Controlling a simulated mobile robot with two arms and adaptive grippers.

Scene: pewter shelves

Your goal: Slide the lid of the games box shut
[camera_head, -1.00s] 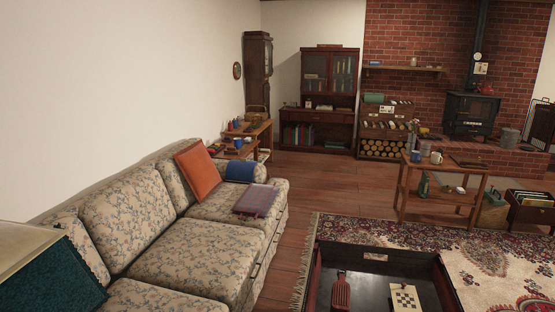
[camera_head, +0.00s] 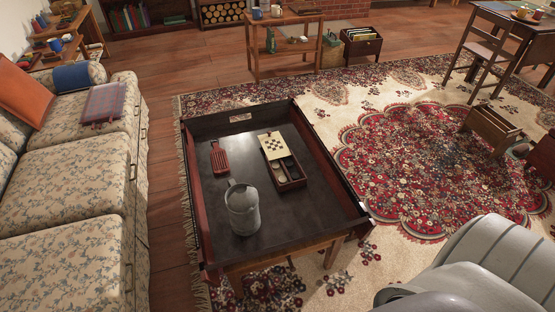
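The games box (camera_head: 291,184) is a small dark reddish wooden box on the black top of the low table (camera_head: 296,236). Its pale checkered lid (camera_head: 276,146) covers the far part of the box. The near part is open, showing compartments and a light round piece inside. Neither of my grippers is in view, and nothing is seen touching the box or lid.
The table has raised rims. A sofa (camera_head: 70,200) is at left; a grey ribbed shape fills the lower right.

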